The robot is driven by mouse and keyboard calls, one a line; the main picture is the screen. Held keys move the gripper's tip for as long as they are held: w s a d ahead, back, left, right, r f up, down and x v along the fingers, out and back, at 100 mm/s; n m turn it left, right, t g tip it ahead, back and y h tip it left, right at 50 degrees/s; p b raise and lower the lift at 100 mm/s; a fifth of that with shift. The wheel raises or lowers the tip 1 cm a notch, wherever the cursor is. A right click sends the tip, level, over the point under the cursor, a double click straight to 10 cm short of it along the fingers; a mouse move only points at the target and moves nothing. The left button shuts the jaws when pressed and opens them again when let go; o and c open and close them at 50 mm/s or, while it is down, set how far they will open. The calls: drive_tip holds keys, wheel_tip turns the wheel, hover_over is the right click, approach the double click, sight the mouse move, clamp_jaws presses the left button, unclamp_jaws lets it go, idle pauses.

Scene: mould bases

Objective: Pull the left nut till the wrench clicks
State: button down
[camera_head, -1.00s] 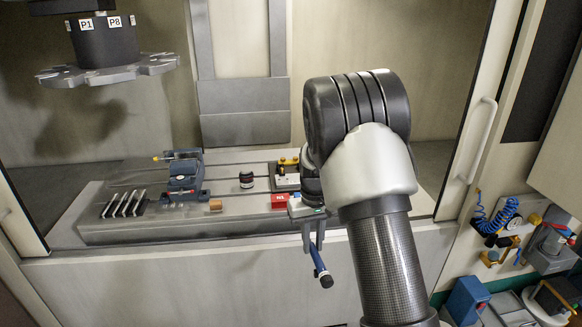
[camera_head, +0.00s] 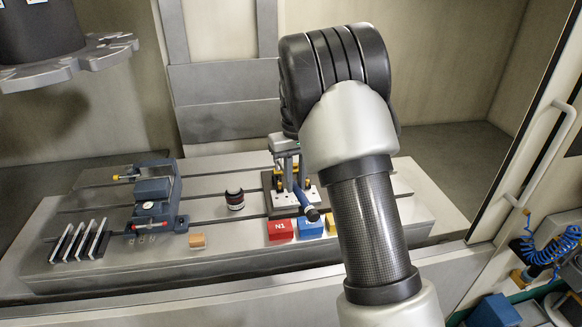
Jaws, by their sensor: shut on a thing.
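My gripper (camera_head: 289,172) is shut on the wrench and hangs over the mould base at the right half of the machine table. The wrench (camera_head: 305,203) shows its blue handle with a dark end, which points down and toward the front; its head is hidden behind my gripper. The mould base (camera_head: 268,190) is a dark block with a pale plate, and yellow parts show beside my gripper fingers. I cannot make out the left nut, nor tell whether the wrench head touches any nut.
A red block marked N1 (camera_head: 280,230) and a blue block (camera_head: 309,229) stand in front of the mould base. A dark round pot (camera_head: 235,199), a tan block (camera_head: 197,241), a blue vise (camera_head: 154,200) and a slotted rack (camera_head: 79,242) are to the left. The table's right end is clear.

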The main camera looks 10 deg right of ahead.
drive_tip(key=shift+w+f, duration=0.1)
drive_tip(key=shift+w, duration=0.05)
drive_tip(key=shift+f+b, duration=0.55)
drive_tip(key=shift+b, duration=0.05)
drive_tip(key=shift+f+b, duration=0.9)
drive_tip(key=shift+f, duration=0.65)
drive_tip(key=shift+f, duration=0.5)
drive_tip(key=c, duration=2.1)
unclamp_jaws()
clamp_jaws()
drive_tip(key=shift+a+m+p, duration=0.65)
drive_tip(key=shift+a+m, duration=1.15)
drive_tip(key=shift+a, duration=0.5)
